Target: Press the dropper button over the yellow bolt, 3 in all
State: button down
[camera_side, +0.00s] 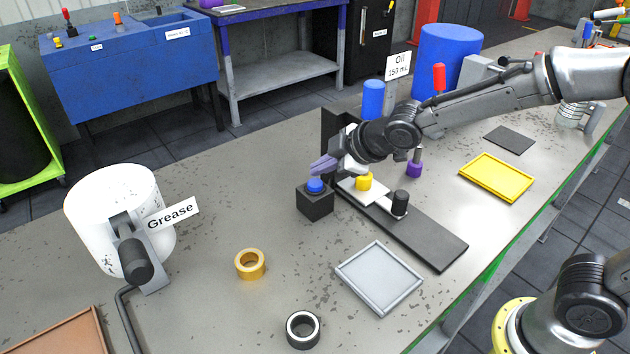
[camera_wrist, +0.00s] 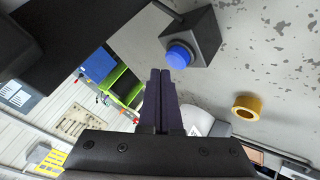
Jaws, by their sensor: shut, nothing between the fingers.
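A black box with a blue button (camera_side: 315,186) on top stands on the bench at the middle. The blue button also shows in the wrist view (camera_wrist: 179,56), just past my fingertips. My gripper (camera_side: 322,165) is shut and empty, its purple fingers level and just above the button; I cannot tell whether they touch it. The yellow bolt (camera_side: 364,181) stands on a white plate on the black base, right of the box. The oil dropper (camera_side: 373,99) has a blue bottle labelled "Oil 150 mL" and stands behind my wrist, which partly hides it.
A black cylinder (camera_side: 400,203) stands on the black base (camera_side: 437,241). A grey tray (camera_side: 379,278), gold ring (camera_side: 250,264), black-and-white ring (camera_side: 303,329) and yellow tray (camera_side: 497,177) lie around. A white grease bucket (camera_side: 112,210) stands left. The bench between bucket and box is clear.

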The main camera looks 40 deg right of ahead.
aim_at(321, 184)
jog(key=shift+f, duration=0.1)
jog(key=shift+f, duration=0.35)
jog(key=shift+f, duration=0.55)
dwell(1.0)
jog(key=shift+r, duration=0.95)
jog(key=shift+r, duration=2.5)
dwell(0.5)
jog(key=shift+r, duration=1.95)
